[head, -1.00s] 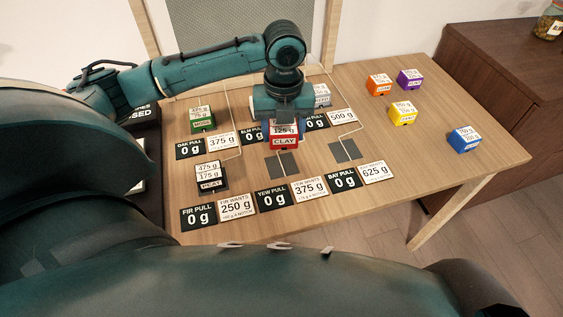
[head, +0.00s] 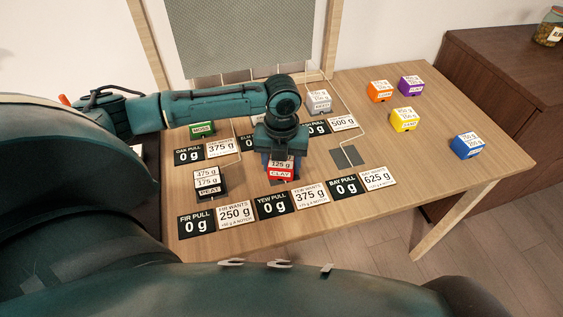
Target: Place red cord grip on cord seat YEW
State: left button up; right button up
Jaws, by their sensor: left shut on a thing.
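The red cord grip (head: 281,174), labelled CLAY and 125 g, is in my left gripper (head: 281,152). The gripper points down and is shut on it. The red grip is over the YEW seat, a dark square that it and the gripper mostly hide. I cannot tell whether the grip touches the seat. The YEW PULL card (head: 274,204) reads 0 g, and the YEW WANTS card (head: 311,193) reads 375 g; both lie just in front. My right gripper is not in view.
A black PEAT grip (head: 209,185) stands left and a green grip (head: 202,130) behind it. A grey grip (head: 319,102) is at the back. An empty dark seat (head: 346,157) lies right. Orange (head: 380,91), purple (head: 411,84), yellow (head: 404,119) and blue (head: 466,145) grips stand farther right.

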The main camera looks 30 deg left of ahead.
pick_arm(q)
jog(key=o, duration=1)
jog(key=shift+f, duration=0.1)
jog(key=shift+o, duration=0.2)
notch_tip(320, 180, up, 12)
jog(key=p, duration=0.1)
jog(key=shift+r, duration=0.2)
